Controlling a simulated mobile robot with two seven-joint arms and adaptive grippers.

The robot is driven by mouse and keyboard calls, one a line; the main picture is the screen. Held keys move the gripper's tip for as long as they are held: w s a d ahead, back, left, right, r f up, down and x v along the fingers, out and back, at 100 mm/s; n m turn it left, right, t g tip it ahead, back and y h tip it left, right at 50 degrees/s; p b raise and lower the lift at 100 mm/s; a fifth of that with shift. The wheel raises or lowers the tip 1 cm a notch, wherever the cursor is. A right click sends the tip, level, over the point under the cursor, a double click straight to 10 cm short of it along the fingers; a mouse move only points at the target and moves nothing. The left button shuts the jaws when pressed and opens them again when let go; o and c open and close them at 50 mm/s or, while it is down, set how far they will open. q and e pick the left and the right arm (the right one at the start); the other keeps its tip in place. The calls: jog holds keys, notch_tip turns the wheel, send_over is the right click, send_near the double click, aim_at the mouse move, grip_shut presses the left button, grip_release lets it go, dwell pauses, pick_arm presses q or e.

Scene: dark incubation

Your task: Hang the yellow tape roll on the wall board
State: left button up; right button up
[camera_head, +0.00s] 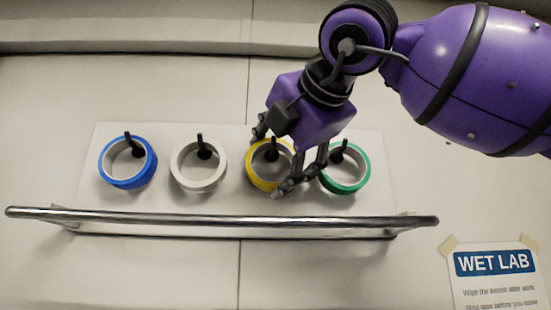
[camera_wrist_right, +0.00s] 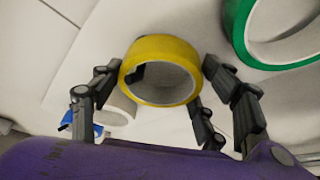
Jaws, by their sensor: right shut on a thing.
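The yellow tape roll (camera_head: 252,172) is at the wall board (camera_head: 230,203), between the white and green rolls. A black peg (camera_head: 272,153) shows inside its ring; a dark piece also shows through the ring in the right wrist view. I cannot tell how far the roll sits along the peg. My right gripper (camera_head: 273,160) reaches in from the upper right and is shut on the roll. In the right wrist view the yellow roll (camera_wrist_right: 160,50) lies between the fingers. The fingers hide part of it in the head view. My left gripper is not in view.
A blue roll (camera_head: 152,168), a white roll (camera_head: 178,180) and a green roll (camera_head: 362,178) hang around black pegs. The green roll is close beside my right fingers. A metal bar (camera_head: 220,222) runs along the board's lower edge. A WET LAB sign (camera_head: 495,285) is at lower right.

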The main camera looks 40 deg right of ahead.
jog(key=o, duration=1.2)
jog(key=v, duration=1.2)
